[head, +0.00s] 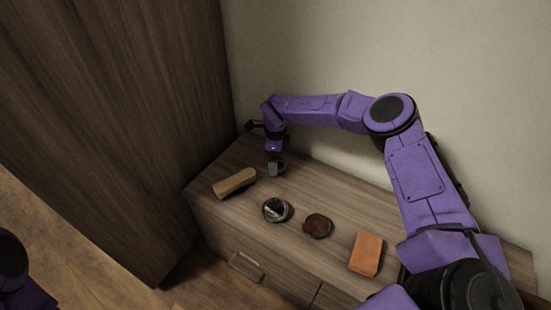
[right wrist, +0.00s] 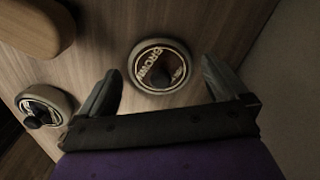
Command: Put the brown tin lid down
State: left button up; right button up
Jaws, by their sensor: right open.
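In the head view my right gripper (head: 275,166) is low at the far left end of the cabinet top and mostly hides the lid. My left gripper is out of the picture.
A brown wooden block (head: 235,182) lies left of the gripper. A round tin with a lettered, knobbed lid (head: 275,210), an open-looking round tin with brown inside (head: 317,226) and an orange block (head: 367,253) stand along the cabinet's front. A tall wooden panel (head: 120,110) rises at left.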

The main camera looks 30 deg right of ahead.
notch_tip(320, 180, up, 12)
jog(key=p, duration=0.2)
jog(key=shift+f, duration=0.15)
